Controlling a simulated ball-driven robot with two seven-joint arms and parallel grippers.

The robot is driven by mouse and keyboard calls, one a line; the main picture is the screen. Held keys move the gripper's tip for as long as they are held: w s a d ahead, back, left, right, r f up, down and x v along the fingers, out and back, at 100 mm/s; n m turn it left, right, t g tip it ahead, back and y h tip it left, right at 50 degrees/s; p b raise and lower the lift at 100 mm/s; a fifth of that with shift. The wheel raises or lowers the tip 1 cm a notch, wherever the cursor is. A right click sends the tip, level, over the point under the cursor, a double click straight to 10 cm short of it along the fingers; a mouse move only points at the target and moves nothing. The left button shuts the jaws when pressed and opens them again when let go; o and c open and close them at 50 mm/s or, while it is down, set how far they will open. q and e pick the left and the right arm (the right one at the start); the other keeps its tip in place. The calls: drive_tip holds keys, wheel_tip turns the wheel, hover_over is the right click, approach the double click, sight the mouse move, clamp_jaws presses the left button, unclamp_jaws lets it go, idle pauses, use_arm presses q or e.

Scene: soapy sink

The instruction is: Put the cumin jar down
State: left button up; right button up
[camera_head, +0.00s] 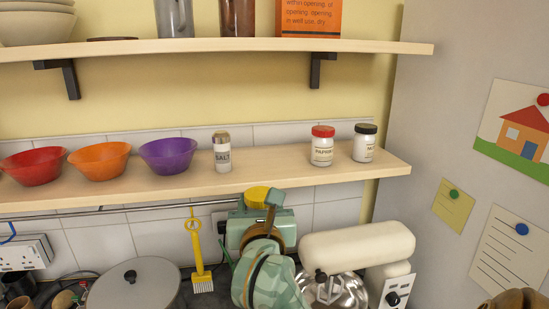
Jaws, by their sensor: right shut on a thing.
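My right gripper (267,206) comes up from the bottom middle, below the lower shelf (300,165). It is shut on a jar with a yellow lid (256,194), which I take to be the cumin jar. The lid shows just below the shelf's front edge. The jar's body and label are mostly hidden by my gripper and wrist. On the shelf stand a red-lidded jar (322,146), a black-lidded jar (364,143) and a salt shaker (221,152). My left gripper is not in view.
A red bowl (34,167), an orange bowl (100,161) and a purple bowl (168,156) fill the shelf's left. Free shelf lies between the salt shaker and red-lidded jar. Below are a pot (135,287), a hanging yellow brush (200,272) and a cream stand mixer (357,243).

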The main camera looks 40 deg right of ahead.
drive_tip(key=d+r+m+g+h+p, duration=0.2)
drive_tip(key=d+r+p, duration=0.15)
drive_tip(key=r, duration=0.65)
drive_tip(key=d+r+m+g+h+p, duration=0.15)
drive_tip(key=r+p, duration=0.25)
drive_tip(key=r, duration=0.6)
drive_tip(key=shift+n, duration=0.25)
drive_tip(key=w+d+f, duration=0.3)
drive_tip(key=w+d+f+p, duration=0.1)
drive_tip(key=w+d+f, duration=0.2)
drive_tip(key=w, duration=0.1)
drive_tip(key=w+d+f+p, duration=0.1)
drive_tip(key=w+d+f, duration=0.2)
drive_tip(key=w+f, duration=0.1)
drive_tip(key=shift+w+d, duration=0.15)
drive_tip(key=shift+d, duration=0.1)
wheel_tip(320, 180, down, 3)
drive_tip(key=shift+w+d+p, duration=0.1)
drive_tip(key=shift+w+p, duration=0.05)
drive_tip(key=shift+p, duration=0.4)
drive_tip(key=shift+f, duration=0.2)
drive_tip(key=shift+f, duration=0.1)
